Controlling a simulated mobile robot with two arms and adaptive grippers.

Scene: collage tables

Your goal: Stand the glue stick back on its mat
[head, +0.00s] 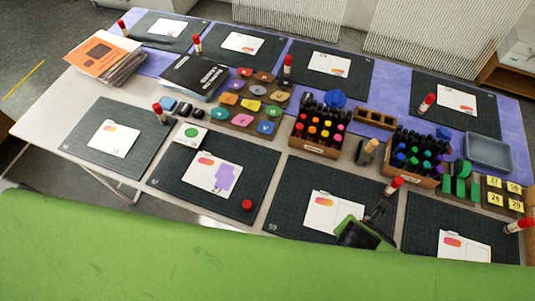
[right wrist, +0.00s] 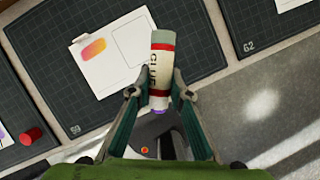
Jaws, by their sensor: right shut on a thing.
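My right gripper (head: 379,208) is shut on a glue stick (head: 394,185), white with a red band. In the right wrist view the glue stick (right wrist: 160,65) sits lengthwise between the two fingers (right wrist: 160,93), its lettering partly visible. In the head view it is over the right edge of the dark gridded mat marked 59 (head: 290,215); that mat (right wrist: 45,75) also shows in the right wrist view, with a white card (right wrist: 110,55) on it. I cannot tell whether the stick touches anything below. My left gripper is not in view.
A short red cylinder (head: 247,204) lies on the mat to the left (head: 190,190). Another mat (head: 415,235) is to the right. Other mats have upright glue sticks (head: 159,112).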

